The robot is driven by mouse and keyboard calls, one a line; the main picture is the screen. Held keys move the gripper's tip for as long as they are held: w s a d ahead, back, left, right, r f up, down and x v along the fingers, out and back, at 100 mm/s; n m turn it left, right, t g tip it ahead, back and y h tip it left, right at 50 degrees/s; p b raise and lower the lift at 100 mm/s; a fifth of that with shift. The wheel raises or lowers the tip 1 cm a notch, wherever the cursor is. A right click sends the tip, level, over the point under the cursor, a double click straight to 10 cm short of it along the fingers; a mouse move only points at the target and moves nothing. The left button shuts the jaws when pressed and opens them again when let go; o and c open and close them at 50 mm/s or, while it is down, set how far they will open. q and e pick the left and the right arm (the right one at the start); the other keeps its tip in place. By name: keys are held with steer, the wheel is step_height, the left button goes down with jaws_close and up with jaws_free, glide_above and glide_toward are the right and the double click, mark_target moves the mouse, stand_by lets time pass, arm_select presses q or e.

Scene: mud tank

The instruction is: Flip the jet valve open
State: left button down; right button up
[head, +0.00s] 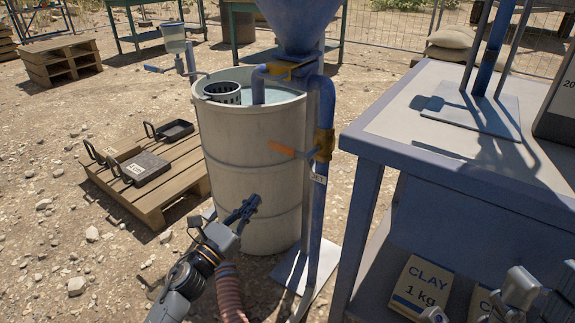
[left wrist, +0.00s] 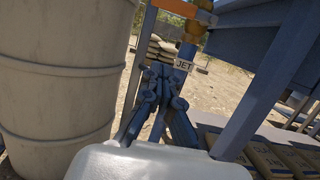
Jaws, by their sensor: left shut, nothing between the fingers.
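The jet valve (head: 324,145) is a yellow body on the blue pipe with an orange handle (head: 282,148) that points left, roughly level, in front of the drum. A "JET" tag (head: 318,178) hangs just below it. In the left wrist view the valve body (left wrist: 198,22) and handle (left wrist: 178,8) show at the top edge, the handle partly cut off. My left gripper (head: 252,202) is shut and empty, below and left of the handle, apart from it. It also shows in the left wrist view (left wrist: 164,72). Grey parts of my right arm show at the lower right; its fingers are unclear.
The pale drum (head: 252,180) stands close beside my left gripper. The blue hopper (head: 298,22) rises above the valve. A blue-framed table (head: 400,118) stands right of the pipe, with clay bags (head: 422,285) below. A wooden pallet (head: 150,200) with black pans lies at left.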

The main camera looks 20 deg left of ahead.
mark_target(289, 151)
arm_select(q)
steer(key=shift+r, duration=0.2)
steer(key=w+d+r, duration=0.3)
steer(key=w+r, duration=0.3)
steer(key=w, duration=0.3)
steer(key=shift+d+r, duration=0.15)
stand_by(0.6)
